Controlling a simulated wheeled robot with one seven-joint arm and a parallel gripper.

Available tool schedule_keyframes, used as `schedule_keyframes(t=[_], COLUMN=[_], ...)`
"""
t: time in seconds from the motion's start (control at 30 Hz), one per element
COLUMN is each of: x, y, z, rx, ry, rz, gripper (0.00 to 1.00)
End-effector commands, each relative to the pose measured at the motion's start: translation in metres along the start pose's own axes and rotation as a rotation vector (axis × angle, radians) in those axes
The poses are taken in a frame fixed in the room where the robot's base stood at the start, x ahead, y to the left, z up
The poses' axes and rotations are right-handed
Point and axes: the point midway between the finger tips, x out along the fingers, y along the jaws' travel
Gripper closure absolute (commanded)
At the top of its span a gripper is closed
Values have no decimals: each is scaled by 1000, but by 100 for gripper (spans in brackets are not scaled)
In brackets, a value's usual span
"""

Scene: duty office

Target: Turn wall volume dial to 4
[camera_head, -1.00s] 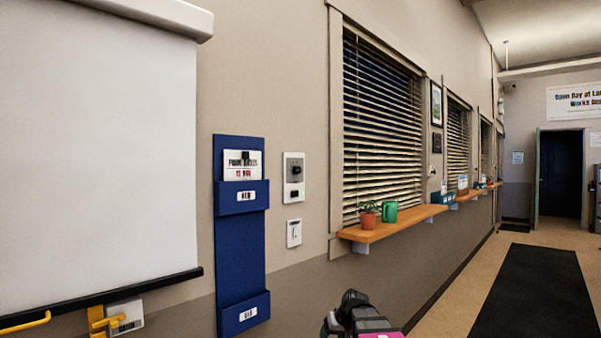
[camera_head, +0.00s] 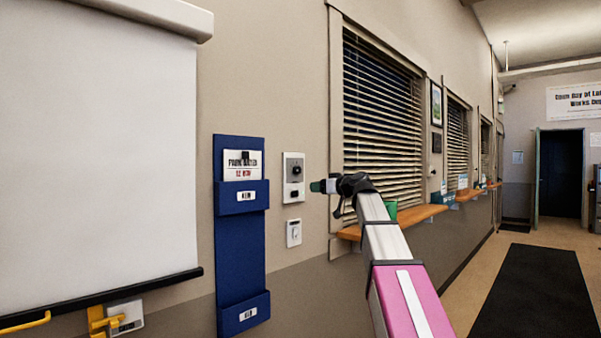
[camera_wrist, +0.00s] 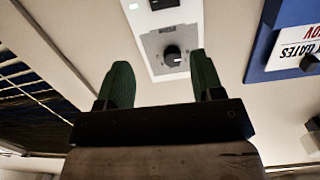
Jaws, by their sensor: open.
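A tall pale wall plate (camera_head: 293,178) carries a black knob (camera_head: 296,169); in the wrist view the knob (camera_wrist: 172,55) shows between the fingertips, nearer the right one. No numbers are legible on either, so I cannot tell the dial's setting. My gripper (camera_head: 318,186) has green fingers and is just right of the tall plate, pointing at the wall. In the wrist view my gripper (camera_wrist: 160,62) is open and empty, with the knob beyond the tips, seemingly not touched.
A blue wall holder (camera_head: 240,235) with cards hangs left of the plates. A window with blinds (camera_head: 380,110) and a wooden shelf (camera_head: 415,216) with a green mug (camera_head: 391,210) are to the right. A white screen (camera_head: 95,150) hangs at far left. A dark mat (camera_head: 535,290) lies on open floor.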

Motion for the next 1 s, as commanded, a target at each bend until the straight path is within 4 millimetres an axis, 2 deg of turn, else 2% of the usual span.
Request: schedule_keyframes(t=[0.03,0.1,0.23,0.43,0.8,1.0], x=[-2,-6,-10,6,69,91], y=[-1,-4,-7,-7,-8,-9], z=[-21,-40,-58,-63,-69,-70], rx=[-19,-37,-54,-57,-56,-56], ry=[29,61,93,98,97,96], rz=[-5,-11,-16,-19,-18,-17], gripper=[39,39,39,39,39,39])
